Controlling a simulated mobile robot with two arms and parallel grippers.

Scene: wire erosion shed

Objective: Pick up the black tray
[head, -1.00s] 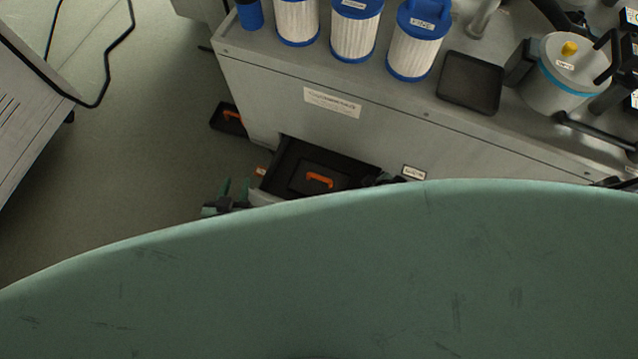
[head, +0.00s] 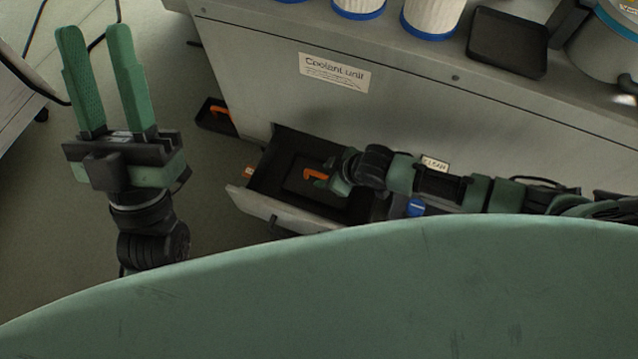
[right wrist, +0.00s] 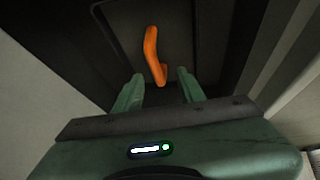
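A black tray (head: 290,200) with an orange handle (head: 313,174) lies in the open drawer (head: 262,211) of the coolant unit. My right gripper (head: 326,181) reaches into the drawer from the right, close to the handle. In the right wrist view, the fingers of the right gripper (right wrist: 158,84) are apart, with the orange handle (right wrist: 153,55) just beyond and between their tips. Whether they touch it is unclear. The black tray (right wrist: 122,36) lies beneath the handle. My left gripper (head: 94,32) is open and empty, raised at the left.
Another flat black tray (head: 508,42) lies on top of the coolant unit (head: 420,110), near white and blue filters (head: 432,18). A second black item with an orange handle (head: 218,113) is left of the drawer, low by the floor. Bare floor is at the left.

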